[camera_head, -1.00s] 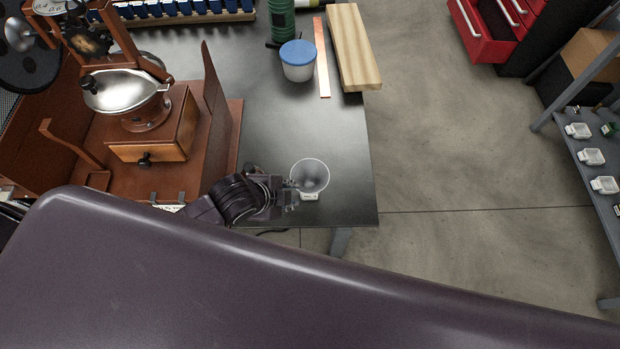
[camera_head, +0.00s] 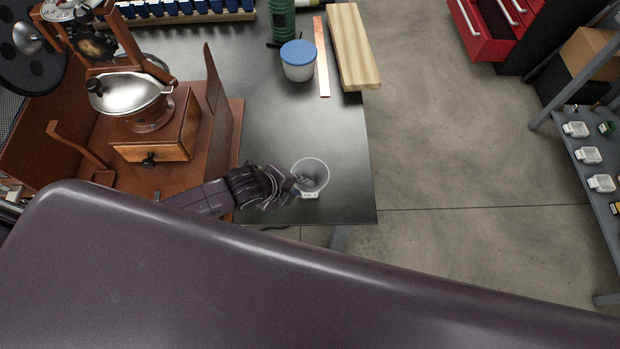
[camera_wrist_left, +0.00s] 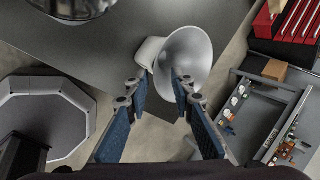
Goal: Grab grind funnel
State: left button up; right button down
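The grind funnel, a pale grey-white cone with a small white block at its side (camera_head: 314,172), stands near the front right corner of the dark table (camera_head: 345,205). It also shows at the top middle of the left wrist view (camera_wrist_left: 192,50). My left gripper (camera_head: 295,182) is at the funnel's near left side. In the left wrist view its blue-padded fingers (camera_wrist_left: 160,82) are spread apart. One tip overlaps the white block's edge and the other overlaps the cone; I cannot tell whether they touch. My right gripper is not in view.
A wooden grinder (camera_head: 160,135) stands on the left of the table. A blue-lidded tub (camera_head: 298,62), a copper strip (camera_head: 321,60) and a wooden board (camera_head: 352,45) are at the back. The table's right edge is close beside the funnel.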

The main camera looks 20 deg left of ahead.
pick_arm(q)
jog(key=shift+w+d+f, duration=0.15)
jog(key=shift+w+f, duration=0.1)
jog(key=shift+f, duration=0.3)
jog(key=shift+c, duration=0.2)
grip_shut()
